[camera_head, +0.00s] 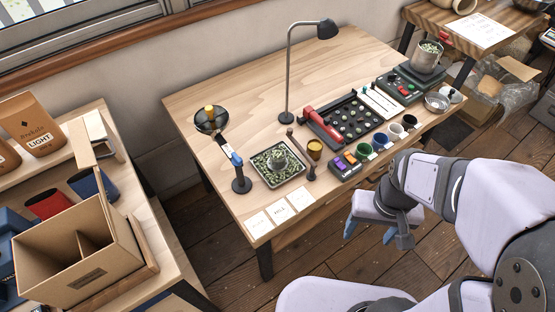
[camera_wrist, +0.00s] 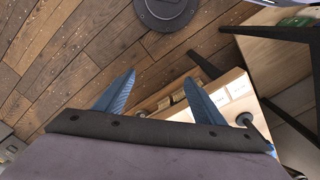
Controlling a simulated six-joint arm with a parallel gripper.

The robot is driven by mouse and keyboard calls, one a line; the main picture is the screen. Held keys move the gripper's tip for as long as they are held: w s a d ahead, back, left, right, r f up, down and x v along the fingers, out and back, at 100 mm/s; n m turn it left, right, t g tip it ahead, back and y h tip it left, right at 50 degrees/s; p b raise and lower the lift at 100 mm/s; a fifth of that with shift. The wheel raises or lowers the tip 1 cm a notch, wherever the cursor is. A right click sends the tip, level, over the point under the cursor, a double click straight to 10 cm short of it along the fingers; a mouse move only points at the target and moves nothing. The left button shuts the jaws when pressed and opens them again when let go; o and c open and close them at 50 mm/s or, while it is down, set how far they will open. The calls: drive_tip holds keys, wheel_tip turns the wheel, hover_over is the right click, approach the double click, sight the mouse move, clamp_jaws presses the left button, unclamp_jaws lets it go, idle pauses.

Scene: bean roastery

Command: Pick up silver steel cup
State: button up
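A silver steel cup (camera_head: 427,57) filled with pale green beans stands upright on a dark scale at the right end of the table in the head view. My gripper (camera_head: 375,232) is in front of the table over the floor, well apart from the cup and pointing down. Its two blue fingers are spread with nothing between them. The wrist view also shows my gripper (camera_wrist: 159,76) open and empty above the wooden floor. The cup does not show in the wrist view.
The wooden table (camera_head: 210,85) carries a lamp (camera_head: 288,70), a black sample board (camera_head: 345,120), a tray of green beans (camera_head: 296,174) and several small cups. A shallow silver bowl (camera_head: 436,103) sits near the cup. A cardboard box (camera_head: 80,270) stands on the left shelf.

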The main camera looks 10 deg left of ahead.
drive_tip(key=n+t+y+b, duration=0.1)
drive_tip(key=n+t+b, duration=0.3)
drive_tip(key=b, duration=0.9)
approach(277, 155)
drive_tip(key=shift+s+f+p+x, duration=0.15)
drive_tip(key=shift+p+x, duration=0.15)
drive_tip(key=shift+x, duration=0.85)
drive_tip(key=shift+s+p+x, duration=0.2)
drive_tip(key=shift+p+x, duration=0.05)
drive_tip(key=shift+x, duration=0.9)
drive_tip(key=shift+s+f+p+x, duration=0.15)
drive_tip(key=shift+p+x, duration=0.15)
drive_tip(key=shift+x, duration=0.85)
drive_tip(key=shift+d+r, duration=0.1)
drive_tip(key=shift+d, duration=0.05)
drive_tip(key=c, duration=1.3)
